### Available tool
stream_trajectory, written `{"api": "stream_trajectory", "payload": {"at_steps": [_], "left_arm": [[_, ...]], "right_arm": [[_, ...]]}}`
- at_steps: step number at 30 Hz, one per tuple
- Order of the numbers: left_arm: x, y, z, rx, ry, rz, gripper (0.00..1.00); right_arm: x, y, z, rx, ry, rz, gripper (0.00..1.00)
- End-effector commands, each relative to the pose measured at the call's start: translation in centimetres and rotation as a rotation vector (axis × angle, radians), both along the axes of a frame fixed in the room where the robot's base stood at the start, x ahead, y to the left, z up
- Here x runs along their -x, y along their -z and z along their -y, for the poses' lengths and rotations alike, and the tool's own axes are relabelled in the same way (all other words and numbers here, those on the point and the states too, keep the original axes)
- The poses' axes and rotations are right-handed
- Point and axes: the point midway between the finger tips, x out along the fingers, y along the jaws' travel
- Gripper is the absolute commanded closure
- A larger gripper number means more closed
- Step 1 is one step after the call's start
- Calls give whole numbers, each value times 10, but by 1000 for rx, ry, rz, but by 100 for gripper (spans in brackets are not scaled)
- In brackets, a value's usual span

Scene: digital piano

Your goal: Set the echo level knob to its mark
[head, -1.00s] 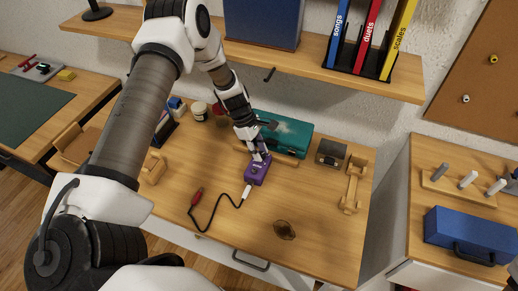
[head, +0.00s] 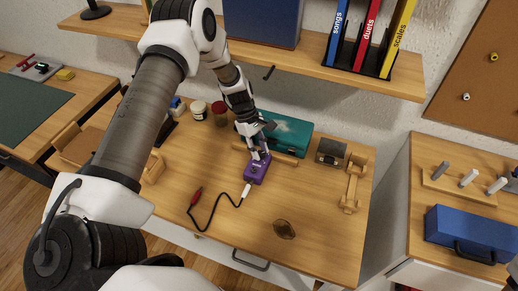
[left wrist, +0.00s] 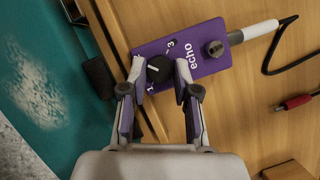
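The purple echo pedal (head: 257,172) lies on the wooden desk. In the left wrist view the pedal (left wrist: 205,62) shows the word "echo", the digits 1 and 3 and a black knob (left wrist: 160,70). The knob's white pointer line is toward the left of the picture. My left gripper (head: 260,156) is over the pedal. In the left wrist view its fingers (left wrist: 161,76) stand on both sides of the knob, seemingly against it. The left finger hides part of the scale, and I cannot make out the target mark.
A grey post (left wrist: 214,48) stands on the pedal beside the knob. A white plug (head: 247,190) sits at the pedal, with a black cable to a red plug (head: 197,194). A teal case (head: 291,136) lies behind. The desk's front is mostly clear, apart from a brown object (head: 284,229).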

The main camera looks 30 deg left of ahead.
Motion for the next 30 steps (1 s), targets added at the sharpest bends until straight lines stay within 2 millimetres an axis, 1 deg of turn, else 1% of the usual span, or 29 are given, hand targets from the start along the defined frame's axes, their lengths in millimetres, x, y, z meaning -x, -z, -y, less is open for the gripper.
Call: {"api": "stream_trajectory", "payload": {"at_steps": [1,2,14,17,20,22,23,24,27,30], "left_arm": [[0,0,0,0,0,0,50],[0,0,0,0,0,0,45],[0,0,0,0,-2,0,45],[1,-1,0,2,-43,-2,45],[3,-2,0,3,-179,-3,45],[4,-1,0,3,-339,-3,45],[5,1,1,4,-417,-3,45],[6,5,1,4,-526,-3,45],[6,10,2,5,-763,0,45],[7,9,3,4,-906,0,45]], "right_arm": [[0,0,0,0,0,0,56],[0,0,0,0,0,0,56],[0,0,0,0,0,0,56],[0,-2,0,0,0,0,56],[0,-7,0,0,0,0,56],[0,-5,0,0,0,0,56],[0,-1,0,0,0,0,56],[0,7,0,0,0,0,56],[0,32,0,0,0,0,56],[0,48,0,0,0,0,56]]}}
